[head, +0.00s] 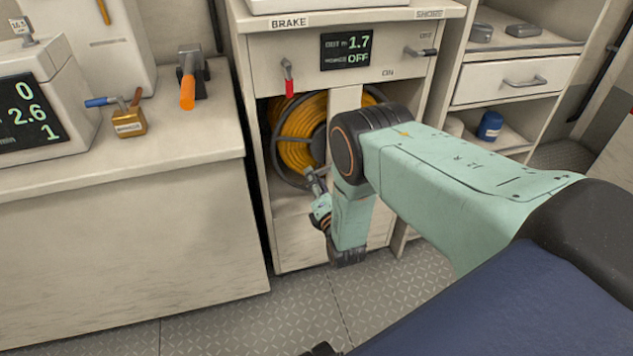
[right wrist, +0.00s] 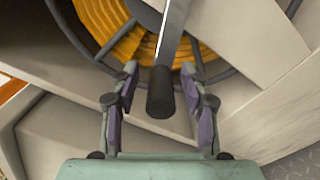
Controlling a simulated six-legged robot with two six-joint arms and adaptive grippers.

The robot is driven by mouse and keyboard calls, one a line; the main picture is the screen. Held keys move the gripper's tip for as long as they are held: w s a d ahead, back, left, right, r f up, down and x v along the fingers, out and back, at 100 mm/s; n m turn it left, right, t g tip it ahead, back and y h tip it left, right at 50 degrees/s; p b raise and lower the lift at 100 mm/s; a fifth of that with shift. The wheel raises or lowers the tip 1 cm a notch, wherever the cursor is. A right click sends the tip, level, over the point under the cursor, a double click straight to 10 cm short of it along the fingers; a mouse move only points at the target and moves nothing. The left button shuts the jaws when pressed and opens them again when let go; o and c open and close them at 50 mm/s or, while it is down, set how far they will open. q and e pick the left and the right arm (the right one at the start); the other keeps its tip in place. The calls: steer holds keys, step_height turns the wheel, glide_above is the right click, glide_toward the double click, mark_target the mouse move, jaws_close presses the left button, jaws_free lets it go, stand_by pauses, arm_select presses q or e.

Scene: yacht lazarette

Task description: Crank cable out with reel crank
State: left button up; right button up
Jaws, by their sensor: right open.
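The cable reel (head: 300,135), wound with orange-yellow cable, sits in the open bay of the cabinet; my right arm hides part of it. In the right wrist view the reel (right wrist: 95,20) fills the top. The reel crank (right wrist: 172,45) is a grey arm ending in a dark cylindrical handle (right wrist: 160,92). My right gripper (right wrist: 158,85) is open, its two fingers on either side of the handle with gaps showing. In the head view the right gripper (head: 315,180) is small at the reel's lower front. The left gripper is out of view.
The display (head: 345,50) reads OUT 1.7 and OFF. A red-handled brake lever (head: 289,80) and a shore switch (head: 422,52) flank it. A counter (head: 120,165) stands left, with an orange-handled lever (head: 188,85). Open shelving (head: 520,75) stands right.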

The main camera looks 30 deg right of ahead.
steer(key=v, duration=1.2)
steer(key=shift+f, duration=0.1)
